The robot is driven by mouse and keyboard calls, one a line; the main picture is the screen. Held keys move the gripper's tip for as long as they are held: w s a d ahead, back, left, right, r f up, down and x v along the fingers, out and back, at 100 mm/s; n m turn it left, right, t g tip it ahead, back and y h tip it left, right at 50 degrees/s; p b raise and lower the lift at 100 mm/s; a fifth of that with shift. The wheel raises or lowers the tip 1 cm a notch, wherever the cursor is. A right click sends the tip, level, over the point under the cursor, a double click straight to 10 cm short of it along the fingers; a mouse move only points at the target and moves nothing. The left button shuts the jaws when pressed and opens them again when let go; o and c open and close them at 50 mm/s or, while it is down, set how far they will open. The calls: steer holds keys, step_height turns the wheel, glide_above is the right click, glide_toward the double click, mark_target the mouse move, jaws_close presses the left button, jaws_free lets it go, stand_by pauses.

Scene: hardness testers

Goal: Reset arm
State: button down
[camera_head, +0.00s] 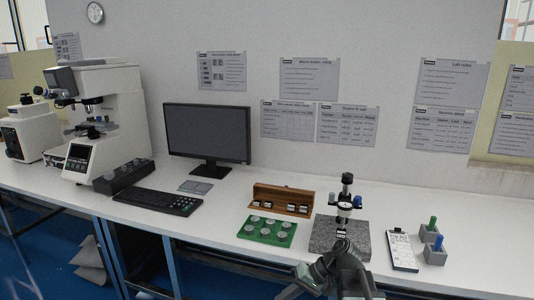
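My arm comes up from the bottom edge, right of the middle, in the head view. Its end, my gripper (308,274), is low in the picture, in front of the bench's front edge. It is small and dark with a pale greenish part, and I cannot make out whether its fingers are apart or closed. No held object can be made out.
On the white bench (480,265) stand a granite slab (322,236) with a small black-and-silver tester (346,192), a green tray (254,231) of round blocks, a wooden box (285,192), a clipboard (402,251), a keyboard (157,200), a monitor (207,132) and a large white tester (118,105).

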steer(key=s+d+f+m+h, duration=0.1)
steer(key=s+d+f+h, duration=0.1)
steer(key=d+f+h, duration=0.3)
steer(key=s+d+f+h, duration=0.2)
steer(key=d+h, duration=0.2)
steer(key=d, duration=0.3)
step_height(320, 180, up, 15)
steer(key=p, duration=1.5)
steer(key=shift+r+m+p, duration=0.2)
steer(key=shift+m+p, duration=0.1)
steer(key=shift+p, duration=0.05)
steer(key=shift+w+a, duration=0.1)
